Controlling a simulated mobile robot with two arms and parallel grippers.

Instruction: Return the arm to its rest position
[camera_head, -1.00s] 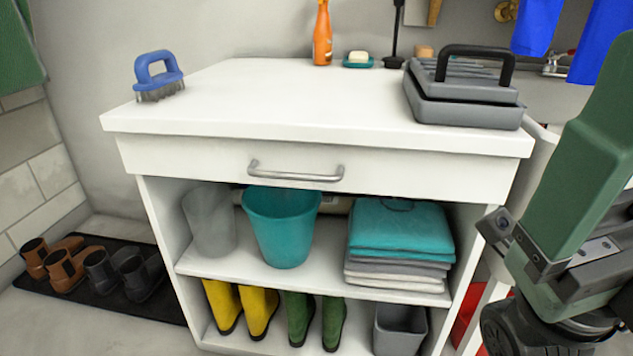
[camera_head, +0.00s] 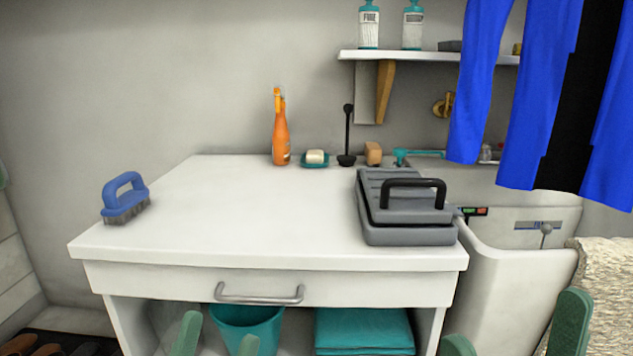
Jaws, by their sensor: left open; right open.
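My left gripper (camera_head: 220,327) shows at the bottom edge as two green fingertips spread apart, in front of the cabinet's open shelf. My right gripper (camera_head: 516,316) shows at the bottom right as two green fingertips held wide apart, near the basin. Both are open with nothing visible between their fingers. The rest of both arms is below the picture.
The white cabinet (camera_head: 250,255) has a handled drawer. On top are a blue brush (camera_head: 125,200), orange bottle (camera_head: 281,135), soap dish (camera_head: 315,160) and grey case (camera_head: 405,215). Blue cloths (camera_head: 540,95) hang at right. The countertop's left middle is clear.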

